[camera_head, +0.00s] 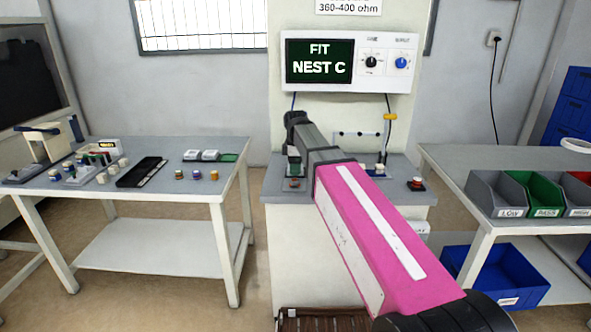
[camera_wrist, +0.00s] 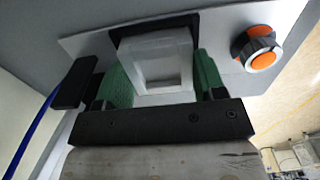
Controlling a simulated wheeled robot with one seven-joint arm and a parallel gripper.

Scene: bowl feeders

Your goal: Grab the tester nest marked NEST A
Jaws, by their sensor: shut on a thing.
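In the wrist view my gripper (camera_wrist: 155,82) has its two green finger pads shut on a pale, square, frame-like piece (camera_wrist: 160,68). The piece sits at a dark opening in a grey plate (camera_wrist: 90,45). No NEST A marking is readable on it, so I cannot tell which nest it is. In the head view my pink arm reaches to the tester bench (camera_head: 385,172), and my gripper is at its left part, mostly hidden by the wrist. The tester display (camera_head: 320,62) reads FIT NEST C.
An orange-topped knob (camera_wrist: 257,50) stands right of the held piece. The left table (camera_head: 130,200) holds several small parts and a black tray (camera_head: 142,172). The right table (camera_head: 455,165) carries grey, green and red bins (camera_head: 540,193). A blue crate (camera_head: 500,275) sits lower down.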

